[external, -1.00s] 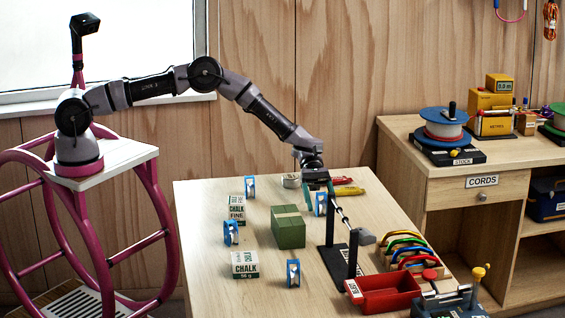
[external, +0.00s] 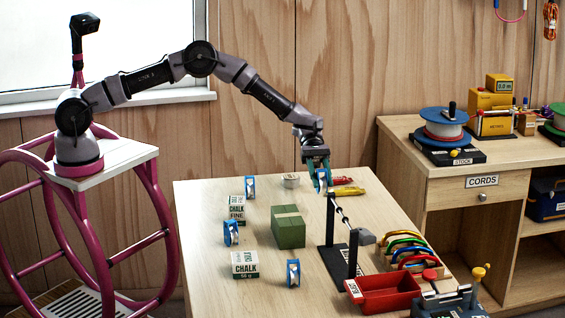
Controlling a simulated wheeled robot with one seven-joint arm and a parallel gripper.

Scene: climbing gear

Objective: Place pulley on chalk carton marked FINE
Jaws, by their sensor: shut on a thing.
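My gripper (external: 319,181) is shut on a blue and white pulley (external: 323,175) and holds it above the table, behind the black stand with the rail. The fingers partly hide this pulley. The white and green chalk carton marked FINE (external: 237,213) stands at the table's left side, well to the left of my gripper. Nothing rests on it. A second chalk carton (external: 245,270) stands nearer the front; its upper marking is hard to read. More blue pulleys stand on the table: one behind the FINE carton (external: 250,187), one in front of it (external: 231,233), one near the front (external: 293,273).
A green box (external: 289,235) stands mid-table, between my gripper and the cartons. The black rail stand (external: 328,255), red tray (external: 385,297) and colored carabiners (external: 405,246) fill the right side. A small round container (external: 291,181) and a yellow item (external: 348,190) lie at the back.

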